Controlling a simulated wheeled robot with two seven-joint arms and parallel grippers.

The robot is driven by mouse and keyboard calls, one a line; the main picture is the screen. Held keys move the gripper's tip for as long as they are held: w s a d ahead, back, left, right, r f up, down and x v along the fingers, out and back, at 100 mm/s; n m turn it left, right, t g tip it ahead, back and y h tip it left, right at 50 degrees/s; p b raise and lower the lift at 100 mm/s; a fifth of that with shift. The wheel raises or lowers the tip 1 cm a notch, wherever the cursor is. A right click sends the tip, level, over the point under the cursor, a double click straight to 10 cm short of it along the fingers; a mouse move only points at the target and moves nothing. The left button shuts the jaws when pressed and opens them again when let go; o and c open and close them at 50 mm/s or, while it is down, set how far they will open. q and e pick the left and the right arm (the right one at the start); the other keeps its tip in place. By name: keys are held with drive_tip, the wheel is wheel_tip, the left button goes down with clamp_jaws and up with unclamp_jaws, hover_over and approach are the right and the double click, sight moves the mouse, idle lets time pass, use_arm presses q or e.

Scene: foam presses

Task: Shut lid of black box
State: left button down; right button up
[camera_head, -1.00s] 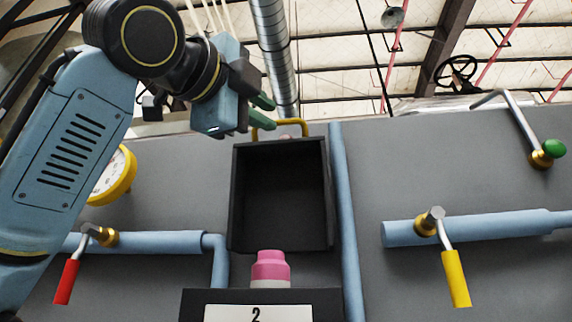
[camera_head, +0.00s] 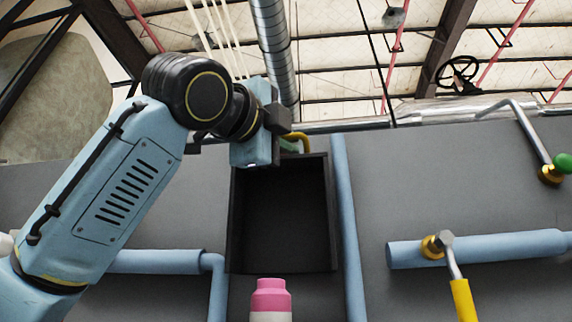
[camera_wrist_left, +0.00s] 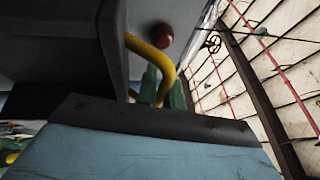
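The black box's lid (camera_head: 282,220) stands raised in the middle of the head view, with its dark recessed inside facing me. A yellow handle (camera_head: 303,141) is at its top edge, partly hidden by my left gripper (camera_head: 287,143), whose fingers are not clear there. In the left wrist view the yellow handle (camera_wrist_left: 150,58) curves down between the green fingertips of my left gripper (camera_wrist_left: 163,90). The fingers lie on either side of the bar; whether they press on it cannot be told. The box's lower part is out of view. My right gripper is not in view.
A pink-capped bottle (camera_head: 270,298) stands below the lid. A blue vertical pipe (camera_head: 347,230) runs close to the lid's right side. A yellow-handled valve (camera_head: 458,290) is further right. A red knob (camera_wrist_left: 160,36) shows near the handle in the wrist view.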

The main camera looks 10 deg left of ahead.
use_arm(q)
drive_tip(key=s+f+m+t+h+b, duration=0.3)
drive_tip(key=s+f+m+h+b, duration=0.3)
drive_tip(key=s+b, duration=0.3)
drive_tip(key=shift+s+f+h+b, duration=0.35)
drive_tip(key=shift+f+b, duration=0.2)
drive_tip(key=shift+b, duration=1.05)
drive_tip(key=shift+t, duration=0.3)
